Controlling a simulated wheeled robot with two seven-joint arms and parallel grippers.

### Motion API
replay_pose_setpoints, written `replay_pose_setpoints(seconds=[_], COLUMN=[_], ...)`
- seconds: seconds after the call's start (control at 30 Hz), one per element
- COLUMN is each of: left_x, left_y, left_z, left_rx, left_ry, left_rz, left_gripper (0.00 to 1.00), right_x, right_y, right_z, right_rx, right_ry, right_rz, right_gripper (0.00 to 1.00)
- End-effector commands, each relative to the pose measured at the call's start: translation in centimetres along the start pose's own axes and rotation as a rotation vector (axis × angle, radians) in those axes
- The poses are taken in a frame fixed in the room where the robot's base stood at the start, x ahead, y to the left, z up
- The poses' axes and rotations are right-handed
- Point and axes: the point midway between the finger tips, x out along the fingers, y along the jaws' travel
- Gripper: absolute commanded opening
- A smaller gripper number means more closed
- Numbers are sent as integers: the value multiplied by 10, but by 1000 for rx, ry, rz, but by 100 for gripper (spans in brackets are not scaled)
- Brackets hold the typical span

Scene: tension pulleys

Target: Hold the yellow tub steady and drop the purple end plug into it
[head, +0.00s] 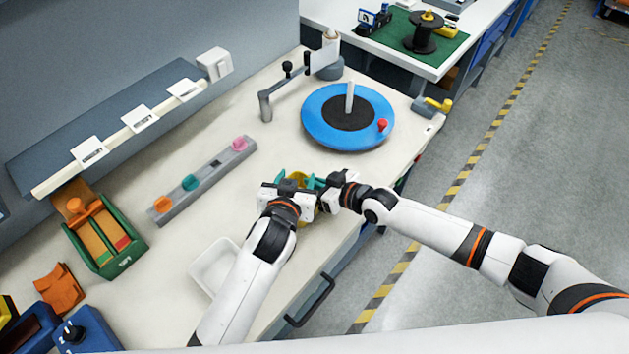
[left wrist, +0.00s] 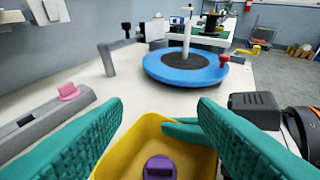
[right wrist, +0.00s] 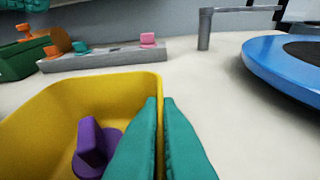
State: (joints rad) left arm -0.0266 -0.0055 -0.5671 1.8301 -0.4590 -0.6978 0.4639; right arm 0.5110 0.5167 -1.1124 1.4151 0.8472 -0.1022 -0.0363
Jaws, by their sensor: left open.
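The yellow tub (left wrist: 118,150) stands on the white bench, mostly hidden by my grippers in the head view. The purple end plug (left wrist: 159,167) is inside the tub, low down; it also shows in the right wrist view (right wrist: 96,146), its tab sticking up from a round base. My left gripper (left wrist: 160,104) is open and empty above the tub, its teal fingers spread on either side. My right gripper (right wrist: 160,100) is closed on the tub's wall (right wrist: 75,95), with one teal finger inside and one outside.
A blue turntable (head: 320,128) with a white post stands behind the tub. A grey rail (head: 205,183) with orange, teal and pink plugs lies left. A white tray (head: 214,268), a green bin (head: 112,258) and the bench edge are nearby.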

Motion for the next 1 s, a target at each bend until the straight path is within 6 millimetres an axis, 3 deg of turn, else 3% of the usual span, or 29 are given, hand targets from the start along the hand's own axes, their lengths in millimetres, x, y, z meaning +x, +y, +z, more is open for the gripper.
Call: replay_pose_setpoints(seconds=[0.17,0.5,0.7,1.0], left_x=[-11,-80,-110,-120], left_y=[0,0,0,0], left_z=[-1,-1,-1,0], left_rx=[-1,-2,0,0], left_ry=[0,2,1,1], left_rz=[-1,-2,0,0], left_gripper=[53,53,53,53], right_x=[0,0,0,0], right_y=[0,0,0,0], right_z=[0,0,0,0], right_rx=[0,0,0,0], right_ry=[0,1,0,0], right_rz=[0,0,0,0], right_gripper=[0,0,0,0])
